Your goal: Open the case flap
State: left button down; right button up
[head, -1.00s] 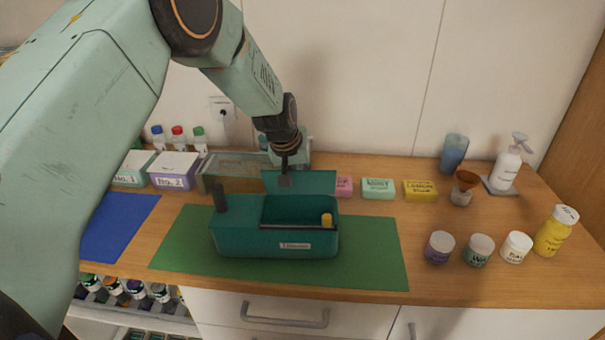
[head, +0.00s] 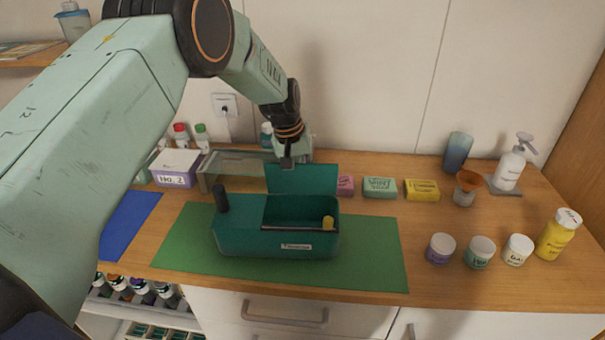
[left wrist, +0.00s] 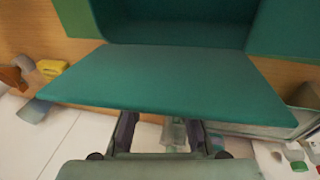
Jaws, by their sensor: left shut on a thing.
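The teal case (head: 275,242) stands on a green mat, with its compartment uncovered. Its flap (head: 305,180) stands raised along the far side of the opening. In the left wrist view, the flap (left wrist: 170,80) fills the middle, with the case's dark interior (left wrist: 175,25) above it. My left gripper (head: 291,162) is at the flap's upper edge and shut on it. In the left wrist view, the fingers of this gripper (left wrist: 160,132) reach up to that edge, and their tips are hidden by the flap. My right gripper is in neither view.
A black post (head: 221,199) rises from the case's left end, and a small yellow item (head: 328,222) shows inside. A clear bin (head: 215,165) stands behind the case. Soap boxes (head: 380,187) and several jars (head: 441,248) stand to the right. The green mat (head: 372,255) is bare at right.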

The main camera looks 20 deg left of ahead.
aim_at(292, 176)
pick_arm(q)
jog(key=shift+r, duration=0.1)
jog(key=c, duration=1.2)
grip_release()
jog(key=shift+o, duration=0.2)
jog(key=v, duration=1.1)
jog(key=shift+r, duration=0.4)
jog(key=shift+s+a, duration=0.1)
jog(key=shift+s, duration=0.15)
